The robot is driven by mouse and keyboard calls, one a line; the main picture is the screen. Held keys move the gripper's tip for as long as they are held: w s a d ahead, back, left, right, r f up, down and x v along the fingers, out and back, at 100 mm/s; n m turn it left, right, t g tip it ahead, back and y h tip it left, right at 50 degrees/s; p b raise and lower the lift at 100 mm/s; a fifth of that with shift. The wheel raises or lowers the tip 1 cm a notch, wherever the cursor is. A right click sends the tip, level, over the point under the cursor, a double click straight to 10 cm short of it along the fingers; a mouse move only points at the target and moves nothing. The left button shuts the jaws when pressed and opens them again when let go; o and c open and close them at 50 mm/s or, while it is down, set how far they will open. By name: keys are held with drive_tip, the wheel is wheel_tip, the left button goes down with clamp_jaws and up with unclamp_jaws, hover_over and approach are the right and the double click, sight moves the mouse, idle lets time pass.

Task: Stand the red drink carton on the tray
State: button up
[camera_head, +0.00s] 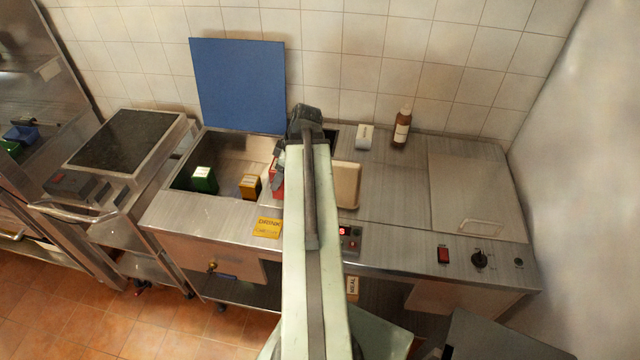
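A red carton (279,182) shows as a narrow strip just left of my arm, at the right part of the sunken steel well (213,150). My arm hides the rest of it. My gripper (277,172) is at the red carton, its dark parts overlapping it in the picture. I cannot tell whether the fingers are closed on it or whether the carton is lifted. A beige flat-faced thing (347,186), possibly the tray, is just right of my arm and partly hidden by it.
A green carton (203,180) and a yellow carton (250,186) are in the well, left of the red one. A blue board (239,86) leans on the wall behind. A brown bottle (401,128) and a white container (364,137) stand at the back. The right counter is clear.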

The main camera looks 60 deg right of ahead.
drive_tip(key=shift+a, duration=0.4)
drive_tip(key=w+d+f+b, duration=0.1)
drive_tip(key=d+f, duration=0.1)
drive_tip(key=d, duration=0.3)
drive_tip(key=w+d+f+b, duration=0.1)
drive_tip(key=d+b, duration=0.1)
drive_tip(key=d, duration=0.3)
drive_tip(key=w+d+f+b, duration=0.1)
drive_tip(key=d+f+b, duration=0.1)
drive_tip(key=d, duration=0.4)
drive_tip(key=shift+w+f, duration=0.2)
drive_tip(key=shift+f, duration=0.1)
drive_tip(key=shift+r, duration=0.25)
drive_tip(key=shift+f, duration=0.15)
drive_tip(key=o, duration=1.7)
drive_tip(key=shift+o, duration=0.2)
